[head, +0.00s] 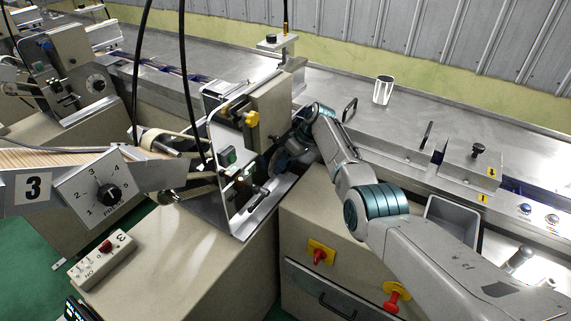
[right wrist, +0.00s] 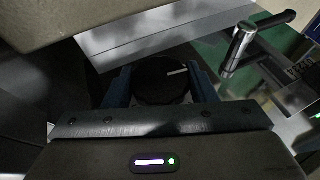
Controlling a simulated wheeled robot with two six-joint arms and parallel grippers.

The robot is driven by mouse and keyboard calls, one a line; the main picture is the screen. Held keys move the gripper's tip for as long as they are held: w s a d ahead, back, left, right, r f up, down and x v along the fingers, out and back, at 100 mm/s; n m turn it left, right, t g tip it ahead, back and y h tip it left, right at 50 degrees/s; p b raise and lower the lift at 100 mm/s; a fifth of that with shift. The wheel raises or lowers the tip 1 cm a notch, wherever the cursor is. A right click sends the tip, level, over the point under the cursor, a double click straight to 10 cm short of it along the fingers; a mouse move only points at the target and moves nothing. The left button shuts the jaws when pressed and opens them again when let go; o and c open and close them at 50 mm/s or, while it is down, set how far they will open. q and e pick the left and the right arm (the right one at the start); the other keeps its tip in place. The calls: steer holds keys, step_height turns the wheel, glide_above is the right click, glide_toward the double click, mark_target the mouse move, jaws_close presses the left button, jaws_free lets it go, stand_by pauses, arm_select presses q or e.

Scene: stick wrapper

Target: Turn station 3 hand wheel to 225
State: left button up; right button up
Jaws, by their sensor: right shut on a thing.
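My right gripper (right wrist: 160,88) is shut on a dark round hand wheel (right wrist: 158,88), with one blue-grey finger on each side of it. A short white mark on the wheel's face lies nearly level, right of its middle. No scale or number is readable around it. In the head view my right arm reaches from the lower right to the station's machine (head: 232,150), with the gripper (head: 283,160) low at its right side. The wheel is mostly hidden there.
A metal cup (head: 383,90) stands on the bench behind my arm. A grey bin (head: 453,218) and red knobs (head: 397,296) lie near the arm.

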steer(key=shift+r+p, duration=0.2)
steer(key=shift+p, duration=0.15)
steer(key=t+h+p, duration=0.1)
steer(key=p, duration=0.1)
steer(key=t+h+p, duration=0.1)
steer(key=p, duration=0.2)
steer(key=shift+s+a+r+n+t+p, duration=0.1)
steer(key=shift+n+t+p, duration=0.2)
steer(key=shift+t+h+p, duration=0.6)
steer(key=shift+t+p, duration=0.1)
steer(key=shift+p, duration=0.2)
steer(key=shift+f+n+t+h+p, duration=0.2)
steer(key=shift+n+t+h+p, duration=0.25)
steer(key=shift+t, duration=0.15)
steer(key=o, duration=1)
steer(key=shift+f, duration=0.1)
steer(key=shift+c, duration=0.2)
